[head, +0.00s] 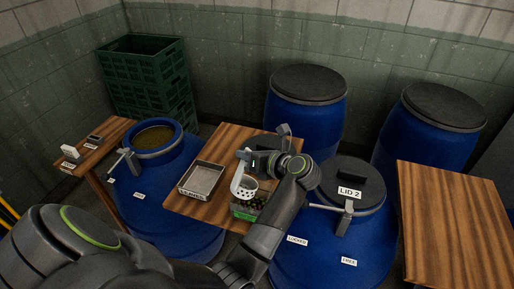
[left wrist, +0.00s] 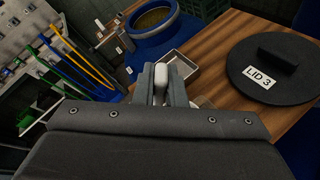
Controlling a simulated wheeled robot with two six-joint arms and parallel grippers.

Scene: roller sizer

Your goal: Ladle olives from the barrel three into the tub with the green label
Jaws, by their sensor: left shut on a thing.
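My left gripper (head: 247,156) is shut on the white handle of a perforated ladle (head: 243,188). The handle also shows between the fingers (left wrist: 164,84) in the left wrist view. The ladle's holed bowl hangs down over the tub with the green label (head: 244,212), on the front of the middle table. Dark and green olives show in the tub; whether the bowl touches them I cannot tell. The open blue barrel (head: 160,185), with greenish-brown contents, stands to the left. The lid marked LID 3 (left wrist: 277,68) lies on the table. My right gripper is not in view.
A metal tray (head: 202,180) lies on the middle table (head: 222,143), left of the tub. A barrel with LID 2 (head: 350,192) stands right. Closed barrels (head: 305,100) stand behind. Green crates (head: 145,75) are stacked at back left. The right table (head: 455,225) is bare.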

